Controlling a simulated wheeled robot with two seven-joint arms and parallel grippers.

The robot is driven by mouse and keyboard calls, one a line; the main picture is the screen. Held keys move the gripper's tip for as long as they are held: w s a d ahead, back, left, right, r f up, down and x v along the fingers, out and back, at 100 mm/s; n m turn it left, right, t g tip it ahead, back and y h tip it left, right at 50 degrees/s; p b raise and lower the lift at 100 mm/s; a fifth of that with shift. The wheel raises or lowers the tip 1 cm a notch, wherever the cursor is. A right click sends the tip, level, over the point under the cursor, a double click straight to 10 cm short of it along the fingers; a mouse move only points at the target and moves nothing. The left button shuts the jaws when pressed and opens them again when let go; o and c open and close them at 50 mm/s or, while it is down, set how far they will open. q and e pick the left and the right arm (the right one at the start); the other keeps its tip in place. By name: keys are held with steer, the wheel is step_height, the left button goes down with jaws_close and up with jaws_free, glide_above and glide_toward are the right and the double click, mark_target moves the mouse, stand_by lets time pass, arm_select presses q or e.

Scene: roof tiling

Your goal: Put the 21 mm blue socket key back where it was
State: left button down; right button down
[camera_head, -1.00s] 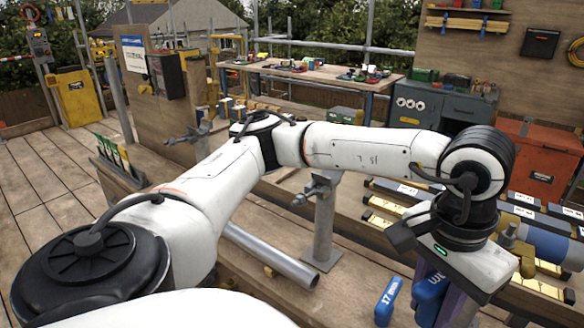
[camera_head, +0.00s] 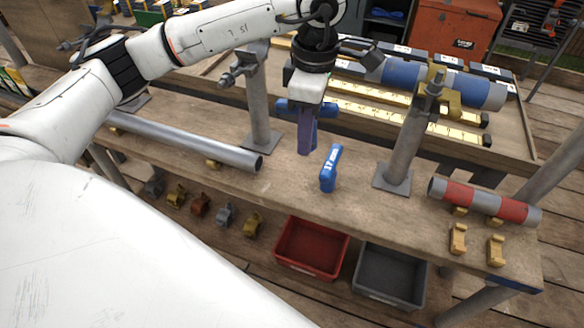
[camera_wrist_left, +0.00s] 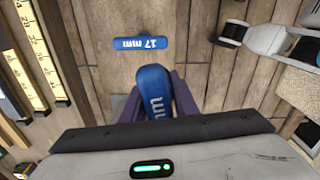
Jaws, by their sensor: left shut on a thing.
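My left gripper (camera_head: 307,143) is shut on a blue socket key (camera_head: 285,106) and holds it crosswise over the bench. In the left wrist view the held key (camera_wrist_left: 154,84) sits between the purple fingers, with "mm" readable and its size number hidden. A second blue key marked 17 mm (camera_head: 330,168) rests on the bench, just right of the gripper in the head view and apart from it. This 17 mm key (camera_wrist_left: 138,43) also shows in the left wrist view, beyond the held key. My right gripper is out of view.
Pipe stands (camera_head: 260,105) and (camera_head: 400,150) rise on either side of the gripper. A grey pipe (camera_head: 185,138) lies left, a red-and-grey pipe (camera_head: 485,202) right. A red bin (camera_head: 312,248) and a grey bin (camera_head: 390,276) sit below the front edge. Yellow strips (camera_head: 375,115) lie behind.

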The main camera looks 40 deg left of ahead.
mark_target(292, 177)
arm_select(q)
steer(key=w+a+f+n+b, duration=0.1)
steer(key=a+f+n, duration=0.4)
steer(key=n, duration=1.1)
steer(key=shift+w+a+f+n, duration=0.2)
steer(key=shift+w+n, duration=0.1)
steer(key=shift+w, duration=0.5)
step_height(292, 177, down, 10)
steer(key=shift+d+r+p, duration=0.1)
steer(key=shift+r+p, duration=0.1)
steer(key=shift+p, duration=0.15)
steer(key=shift+f+b, duration=0.35)
steer(key=shift+f, duration=0.1)
steer(key=c, duration=1.4)
jaws_free()
